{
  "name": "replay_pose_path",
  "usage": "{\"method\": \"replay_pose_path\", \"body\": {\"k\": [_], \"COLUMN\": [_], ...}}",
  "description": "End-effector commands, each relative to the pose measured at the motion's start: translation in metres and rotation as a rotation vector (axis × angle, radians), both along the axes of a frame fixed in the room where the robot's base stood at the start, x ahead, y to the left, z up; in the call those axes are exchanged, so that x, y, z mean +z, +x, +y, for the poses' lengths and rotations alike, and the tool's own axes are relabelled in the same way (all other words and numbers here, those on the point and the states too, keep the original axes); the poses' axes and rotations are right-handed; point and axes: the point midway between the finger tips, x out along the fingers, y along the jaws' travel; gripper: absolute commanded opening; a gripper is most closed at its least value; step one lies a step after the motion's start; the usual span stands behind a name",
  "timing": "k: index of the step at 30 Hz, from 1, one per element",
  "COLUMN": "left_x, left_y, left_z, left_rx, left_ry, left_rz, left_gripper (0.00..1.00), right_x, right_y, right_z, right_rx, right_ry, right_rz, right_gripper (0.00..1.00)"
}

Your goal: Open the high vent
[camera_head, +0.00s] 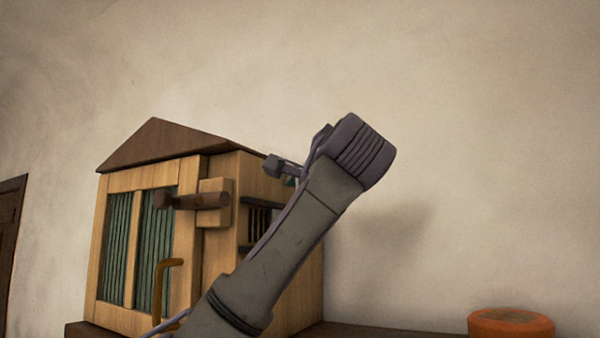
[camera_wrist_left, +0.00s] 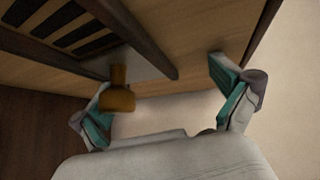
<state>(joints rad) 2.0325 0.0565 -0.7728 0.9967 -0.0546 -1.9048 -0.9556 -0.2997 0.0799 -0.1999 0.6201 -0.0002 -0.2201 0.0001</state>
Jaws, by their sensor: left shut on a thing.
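The vent (camera_head: 259,222) is a dark slotted opening between two dark rails on the right side wall of a wooden house-shaped cabinet. It also shows at the upper left of the left wrist view (camera_wrist_left: 75,28). A brass-coloured knob (camera_wrist_left: 117,98) sticks out beside the slots. My left gripper (camera_head: 284,170) is at this side wall, and its arm hides part of the vent. My right gripper is not in view.
The cabinet (camera_head: 222,165) has a dark roof (camera_head: 165,142), green front panels (camera_head: 118,245), a wooden peg latch (camera_head: 195,201) and a bent brass handle (camera_head: 160,285). An orange round object (camera_head: 510,323) sits at lower right. The wall area above and right is clear.

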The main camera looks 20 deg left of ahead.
Motion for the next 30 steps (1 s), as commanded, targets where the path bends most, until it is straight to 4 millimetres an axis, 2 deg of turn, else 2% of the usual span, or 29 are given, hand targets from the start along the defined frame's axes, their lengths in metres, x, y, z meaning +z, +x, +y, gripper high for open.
{"method": "replay_pose_path", "body": {"k": [1, 5, 14, 25, 30], "left_x": [0.012, 0.01, 0.008, 0.008, 0.005], "left_y": [-0.003, -0.008, -0.026, -0.047, -0.057], "left_z": [0.002, -0.003, -0.016, -0.033, -0.04], "left_rx": [-0.001, -0.002, -0.005, -0.008, -0.008], "left_ry": [0.005, 0.005, 0.007, 0.009, 0.008], "left_rz": [-0.022, -0.023, -0.025, -0.023, -0.024], "left_gripper": [0.72, 0.69, 0.55, 0.55, 0.55], "right_x": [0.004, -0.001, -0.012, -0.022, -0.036], "right_y": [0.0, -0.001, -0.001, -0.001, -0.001], "right_z": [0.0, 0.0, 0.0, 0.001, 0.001], "right_rx": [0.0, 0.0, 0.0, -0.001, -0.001], "right_ry": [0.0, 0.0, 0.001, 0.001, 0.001], "right_rz": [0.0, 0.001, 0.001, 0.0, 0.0], "right_gripper": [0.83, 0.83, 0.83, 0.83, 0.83]}}
